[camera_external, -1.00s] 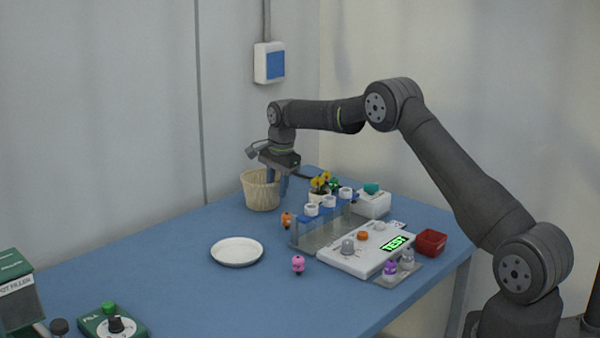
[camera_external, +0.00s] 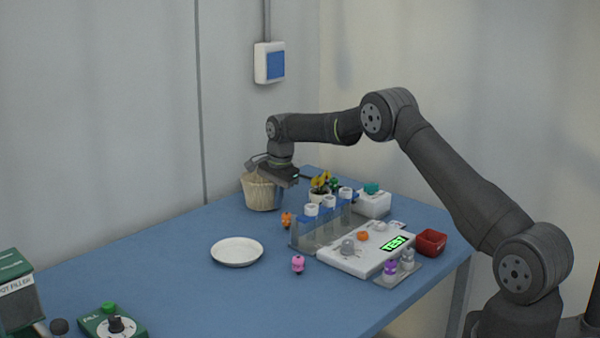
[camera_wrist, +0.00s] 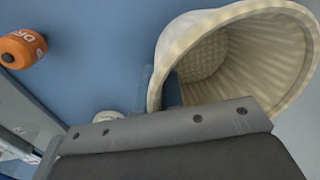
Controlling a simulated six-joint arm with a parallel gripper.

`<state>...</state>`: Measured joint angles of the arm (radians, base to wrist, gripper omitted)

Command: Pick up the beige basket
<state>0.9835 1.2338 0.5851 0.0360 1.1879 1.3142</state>
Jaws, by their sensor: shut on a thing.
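The beige basket (camera_external: 259,194) stands upright at the back of the blue table, close to the wall. It also shows in the wrist view (camera_wrist: 285,60), with its open mouth and ribbed inside visible and empty as far as I see. My gripper (camera_external: 275,190) is at the basket's right side. In the wrist view the fingers (camera_wrist: 160,90) are shut on the basket's rim wall, one finger outside and one inside. Whether the basket's bottom touches the table is hard to tell.
A white plate (camera_external: 237,252) lies in front of the basket. An orange bottle (camera_external: 287,220) and a rack with white-capped tubes (camera_external: 322,228) stand to the right. A yellow-flowered pot (camera_external: 320,188) is behind the rack. A pink figure (camera_external: 298,264) stands nearer.

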